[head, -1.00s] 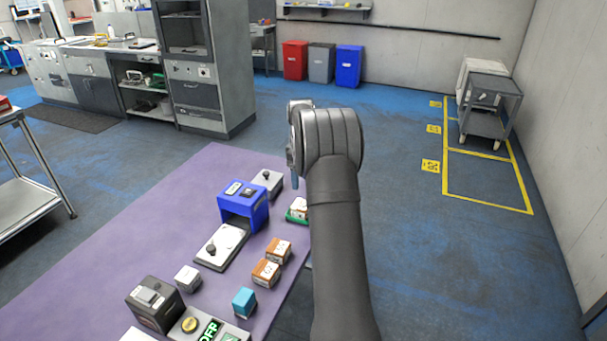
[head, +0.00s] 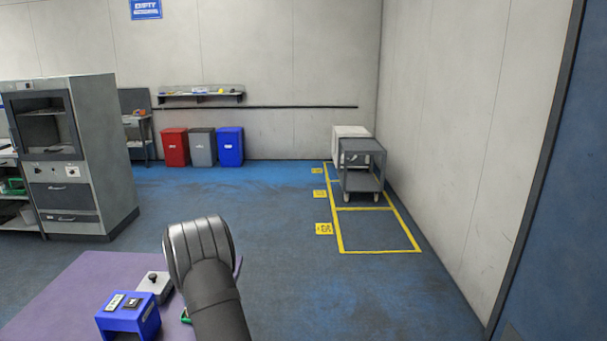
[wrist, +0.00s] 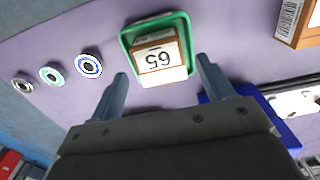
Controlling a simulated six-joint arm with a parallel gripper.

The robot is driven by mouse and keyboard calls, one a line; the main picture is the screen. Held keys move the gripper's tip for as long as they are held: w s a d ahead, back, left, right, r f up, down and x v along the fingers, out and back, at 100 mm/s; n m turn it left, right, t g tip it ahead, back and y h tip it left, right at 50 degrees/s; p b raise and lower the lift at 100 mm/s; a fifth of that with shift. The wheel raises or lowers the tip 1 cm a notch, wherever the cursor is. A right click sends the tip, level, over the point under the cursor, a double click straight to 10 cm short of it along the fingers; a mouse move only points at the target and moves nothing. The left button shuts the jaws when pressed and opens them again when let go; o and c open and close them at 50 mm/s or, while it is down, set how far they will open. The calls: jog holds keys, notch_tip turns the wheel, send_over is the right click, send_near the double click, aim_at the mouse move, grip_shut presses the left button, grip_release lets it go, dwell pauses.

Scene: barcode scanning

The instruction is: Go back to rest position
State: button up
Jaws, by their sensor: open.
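My gripper (wrist: 162,70) is open in the wrist view, its two blue-grey fingers apart with nothing held between them. Beyond the fingertips, a brown box (wrist: 159,58) with a white label reading 65, upside down in the picture, sits in a green tray (wrist: 187,20). The tray is on the purple table (wrist: 225,35). In the head view my arm covers the gripper's fingers. The blue scanner-like stand (head: 128,318) is left of my arm on the purple table (head: 75,290).
A grey device with a black knob (head: 155,285) is behind the blue stand. Three round ring-marked spots (wrist: 52,76) lie left of the tray. Another brown box (wrist: 297,22) is at upper right. A grey cart (head: 362,170) and bins (head: 203,147) stand far off; the floor between is clear.

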jog(key=shift+r, duration=0.65)
jog(key=shift+f, duration=0.15)
